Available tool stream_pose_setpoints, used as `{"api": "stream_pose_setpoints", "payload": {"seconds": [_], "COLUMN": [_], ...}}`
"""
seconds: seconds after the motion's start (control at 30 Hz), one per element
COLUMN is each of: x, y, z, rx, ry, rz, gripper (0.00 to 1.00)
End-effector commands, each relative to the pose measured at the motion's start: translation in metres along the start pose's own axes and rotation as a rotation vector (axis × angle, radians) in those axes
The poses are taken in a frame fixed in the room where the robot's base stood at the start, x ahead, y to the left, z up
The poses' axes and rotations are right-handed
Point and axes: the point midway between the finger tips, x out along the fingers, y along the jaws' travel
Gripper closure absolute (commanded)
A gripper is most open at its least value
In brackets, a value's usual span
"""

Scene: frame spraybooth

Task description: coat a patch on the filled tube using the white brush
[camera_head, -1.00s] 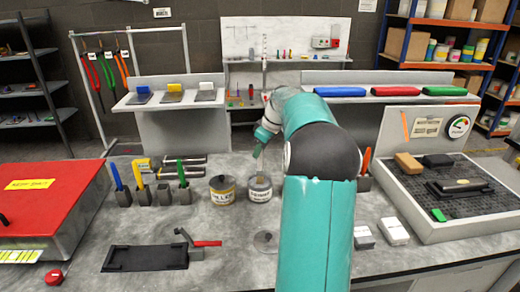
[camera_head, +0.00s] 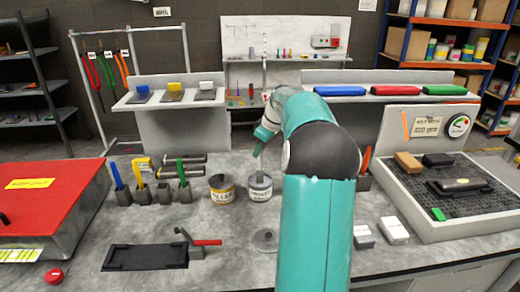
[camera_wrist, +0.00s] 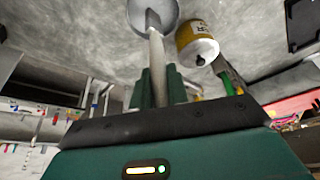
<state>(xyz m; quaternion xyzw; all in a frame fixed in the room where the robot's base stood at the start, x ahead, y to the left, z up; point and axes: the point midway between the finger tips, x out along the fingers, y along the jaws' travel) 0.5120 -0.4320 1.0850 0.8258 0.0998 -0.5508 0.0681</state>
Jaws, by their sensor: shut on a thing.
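My gripper (camera_wrist: 158,88) is shut on the pale handle of the white brush (camera_wrist: 157,58), between two green fingers in the wrist view. The brush reaches into the open grey can (camera_wrist: 140,8); its bristles are hidden. In the head view my gripper (camera_head: 259,150) is above this grey can (camera_head: 260,193), partly blocked by my arm. Two dark grey tubes (camera_head: 185,159) lie behind the brush holders; I cannot tell which thing is the filled tube.
A yellow-labelled can (camera_head: 221,191) stands left of the grey can and also shows in the wrist view (camera_wrist: 197,40). Upright coloured handles in holders (camera_head: 143,195) are further left. A round lid (camera_head: 265,241) lies in front. A black tray (camera_head: 146,257) is front left.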

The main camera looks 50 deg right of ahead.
Motion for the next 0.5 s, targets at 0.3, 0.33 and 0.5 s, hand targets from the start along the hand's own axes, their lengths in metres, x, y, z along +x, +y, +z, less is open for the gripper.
{"api": "stream_pose_setpoints", "payload": {"seconds": [0.3, 0.33, 0.5], "x": [-0.015, -0.017, -0.029], "y": [0.0, 0.0, 0.0], "z": [-0.006, -0.007, -0.012], "rx": [0.0, 0.0, 0.0], "ry": [-0.001, -0.002, -0.001], "rz": [-0.002, -0.002, -0.001], "gripper": [1.0, 1.0, 1.0]}}
